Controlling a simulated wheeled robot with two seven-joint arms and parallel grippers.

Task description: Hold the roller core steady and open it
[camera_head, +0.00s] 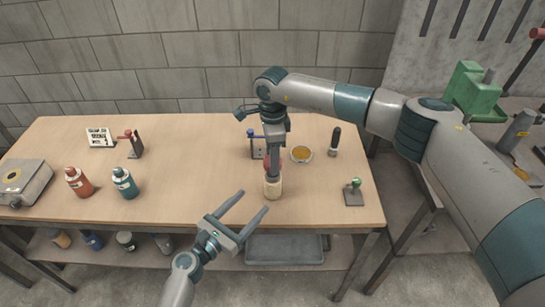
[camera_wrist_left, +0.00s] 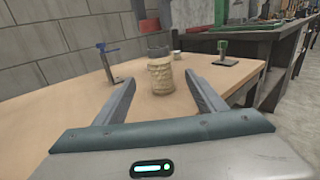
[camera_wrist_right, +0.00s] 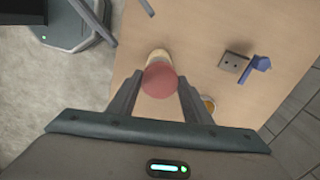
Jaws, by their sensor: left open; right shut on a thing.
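The roller core (camera_head: 273,189) is a cream, ribbed upright cylinder with a red cap (camera_head: 268,161), standing near the table's front edge. My right gripper (camera_head: 272,172) comes from above and is shut on the red cap; the cap also shows between its fingers in the right wrist view (camera_wrist_right: 160,80). In the left wrist view the cream body (camera_wrist_left: 160,78) stands ahead, centred between the open fingers, not touched. My right gripper hides part of the cap.
A blue-handled stand (camera_head: 256,143), a bowl of amber stuff (camera_head: 301,154), a dark upright cylinder (camera_head: 335,142) and a green-knobbed stand (camera_head: 354,192) are around the core. Orange (camera_head: 79,183) and teal (camera_head: 125,184) bottles stand left. The table between is clear.

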